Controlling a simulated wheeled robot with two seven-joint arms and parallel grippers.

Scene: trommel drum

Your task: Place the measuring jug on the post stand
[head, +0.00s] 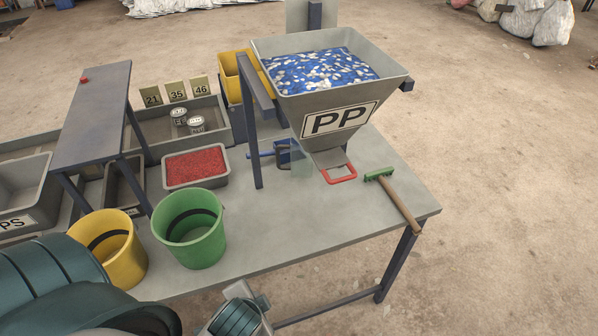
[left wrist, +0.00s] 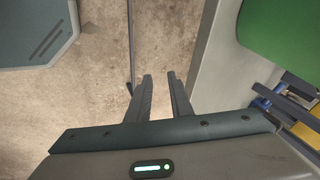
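A clear, see-through vessel that looks like the measuring jug (head: 301,160) stands on the table under the PP hopper, partly hidden by the hopper's spout. A dark handle-like loop shows at its left. I cannot make out the post stand for certain. My left gripper (left wrist: 161,82) is open and empty in the left wrist view, with its two fingers apart over bare floor beside the table edge. It is well away from the jug. In the head view, only parts of my arm show at the bottom left. My right gripper is not in view.
The PP hopper (head: 346,98) holds blue and white flakes. A green bucket (head: 190,245), a yellow bucket (head: 127,262) and a tray of red granules (head: 221,176) crowd the left. The table's front middle (head: 300,227) is clear.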

